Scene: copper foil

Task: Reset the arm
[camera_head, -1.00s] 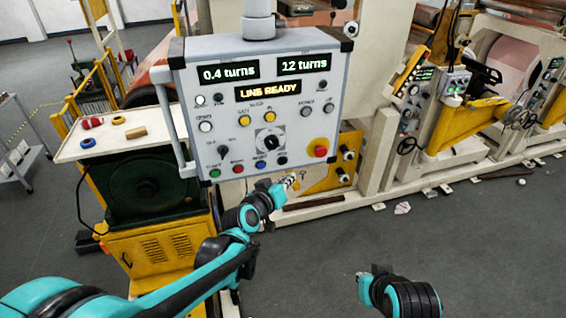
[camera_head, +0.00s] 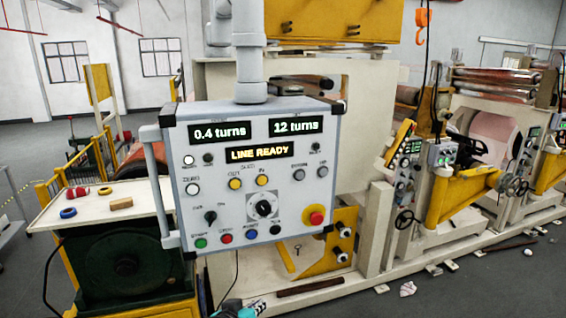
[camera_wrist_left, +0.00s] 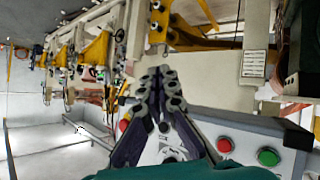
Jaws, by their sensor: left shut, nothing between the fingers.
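My left gripper (camera_head: 258,305) shows only in part at the bottom edge of the head view, below the grey control panel (camera_head: 180,118). In the left wrist view its fingers (camera_wrist_left: 160,75) are together and empty. Most of the left arm is hidden below the frame. My right arm is out of view. The panel screens read 0.4 turns, 12 turns and LINE READY. In the left wrist view, a red button (camera_wrist_left: 224,145) and a green button (camera_wrist_left: 268,157) are close to the right of the gripper.
A side table (camera_head: 100,212) at left holds a red spool, a blue ring (camera_head: 68,212) and a wooden block (camera_head: 121,203). A red emergency button (camera_head: 316,216) sits at the panel's lower right. Beige machines line the right. Open grey floor (camera_head: 470,290) shows at lower right.

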